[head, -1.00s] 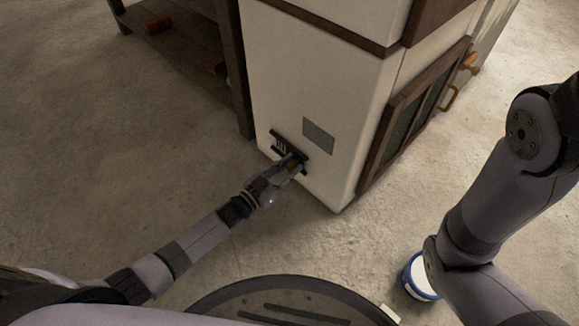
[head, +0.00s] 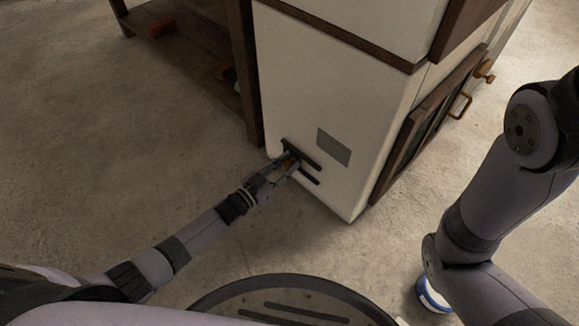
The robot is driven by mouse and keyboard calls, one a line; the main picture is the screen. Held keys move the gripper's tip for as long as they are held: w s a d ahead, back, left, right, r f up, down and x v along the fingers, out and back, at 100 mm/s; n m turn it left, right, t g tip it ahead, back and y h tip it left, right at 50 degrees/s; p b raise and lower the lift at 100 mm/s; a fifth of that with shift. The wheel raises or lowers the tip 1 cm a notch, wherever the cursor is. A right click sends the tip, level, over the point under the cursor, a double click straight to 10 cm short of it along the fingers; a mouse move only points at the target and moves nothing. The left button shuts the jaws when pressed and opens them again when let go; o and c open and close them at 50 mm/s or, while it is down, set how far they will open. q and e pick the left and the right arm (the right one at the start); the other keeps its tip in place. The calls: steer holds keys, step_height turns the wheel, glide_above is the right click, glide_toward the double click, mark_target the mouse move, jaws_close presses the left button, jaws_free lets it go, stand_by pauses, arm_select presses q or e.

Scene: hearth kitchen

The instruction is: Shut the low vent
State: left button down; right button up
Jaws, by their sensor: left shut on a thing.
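The low vent (head: 309,161) is a small dark slotted fitting near the bottom of the white cabinet wall, below a grey square plate. Two dark rails show, with a plain pale strip between them at the right. My left gripper (head: 287,163) is at the vent's left end, shut on a small orange-brown knob (head: 289,162). The fingers hide most of the knob and the vent's left part. My right arm comes in at the right, but its gripper is out of view.
The white cabinet (head: 345,100) has a dark-framed door (head: 425,125) with a brass handle on its right side. A dark wooden shelf unit (head: 185,50) stands left of it. A blue-and-white tub (head: 432,296) sits on the floor by my right arm. The floor at left is clear.

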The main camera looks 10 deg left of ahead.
arm_select(q)
steer(key=shift+w+a, duration=0.15)
steer(key=shift+a, duration=0.15)
steer(key=c, duration=1.3)
jaws_free()
steer(key=v, duration=1.2)
steer(key=shift+d, duration=0.1)
